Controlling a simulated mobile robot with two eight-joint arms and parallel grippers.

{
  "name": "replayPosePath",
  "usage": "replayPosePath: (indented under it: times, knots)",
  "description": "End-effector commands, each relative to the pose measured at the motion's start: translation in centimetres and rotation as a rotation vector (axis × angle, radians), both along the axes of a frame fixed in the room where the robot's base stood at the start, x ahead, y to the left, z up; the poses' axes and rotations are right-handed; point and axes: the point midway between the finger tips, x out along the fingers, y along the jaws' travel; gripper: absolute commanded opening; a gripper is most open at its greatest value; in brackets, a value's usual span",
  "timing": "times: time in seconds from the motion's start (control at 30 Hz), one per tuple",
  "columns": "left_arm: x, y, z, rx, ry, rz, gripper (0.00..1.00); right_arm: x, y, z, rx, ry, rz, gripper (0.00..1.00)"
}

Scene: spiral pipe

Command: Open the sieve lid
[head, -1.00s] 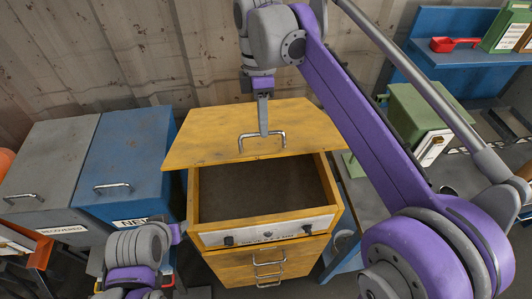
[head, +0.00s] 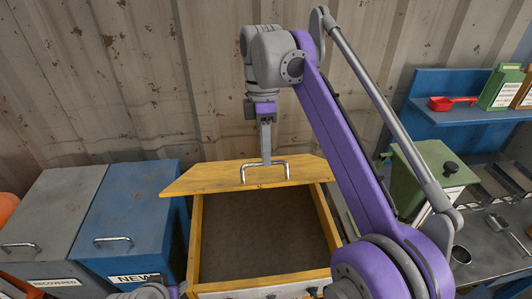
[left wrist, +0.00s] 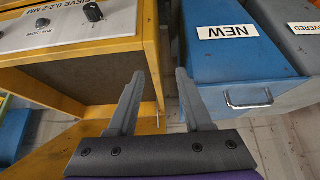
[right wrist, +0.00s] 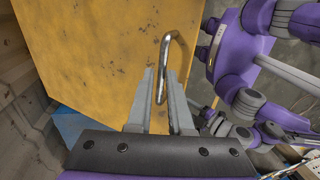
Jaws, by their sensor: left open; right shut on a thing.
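The sieve is a yellow box (head: 196,235) with a dark bed inside. Its yellow lid (head: 215,178) is raised off the front and tilted back, so the inside shows. My right gripper (head: 266,160) is shut on the lid's metal handle (head: 280,163); the handle also shows between the fingers in the right wrist view (right wrist: 168,60). My left gripper (left wrist: 158,85) is open and empty, low in front of the sieve's panel (left wrist: 60,22) and the blue bin. In the head view only part of the left arm shows, at the bottom edge.
A blue bin marked NEW (head: 128,225) and a grey bin marked RECOVERED (head: 55,228) stand left of the sieve, both closed. A corrugated wall (head: 130,90) stands behind.

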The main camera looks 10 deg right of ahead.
Motion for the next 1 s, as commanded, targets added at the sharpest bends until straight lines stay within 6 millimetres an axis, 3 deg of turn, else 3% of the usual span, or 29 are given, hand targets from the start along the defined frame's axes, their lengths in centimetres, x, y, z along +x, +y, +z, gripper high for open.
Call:
replayPosePath:
  times: [0.03, 0.27, 0.47, 0.67, 0.87, 1.0]
  knots:
    - [0.0, 0.0, -0.1, 0.001, 0.001, -0.001, 0.43, 0.9, -0.1, -0.6, -0.002, -0.023, -0.004, 0.0]
    - [0.2, -0.9, -0.8, 0.142, 0.025, -0.166, 0.01, 0.9, -0.1, -0.6, -0.002, -0.023, -0.004, 0.0]
    - [1.2, -2.9, -1.8, 0.524, 0.066, -0.571, 0.0, 0.9, -0.1, -0.6, -0.002, -0.023, -0.004, 0.0]
    - [2.5, -5.7, -1.3, 0.968, 0.077, -0.97, 0.0, 0.9, -0.1, -0.6, -0.002, -0.023, -0.004, 0.0]
    - [3.5, -9.9, 0.7, 1.444, 0.061, -1.279, 0.0, 0.9, -0.1, -0.6, -0.002, -0.023, -0.004, 0.0]
    - [3.3, -13.7, 3.0, 1.793, 0.038, -1.42, 0.0, 0.9, -0.1, -0.6, -0.002, -0.023, -0.004, 0.0]
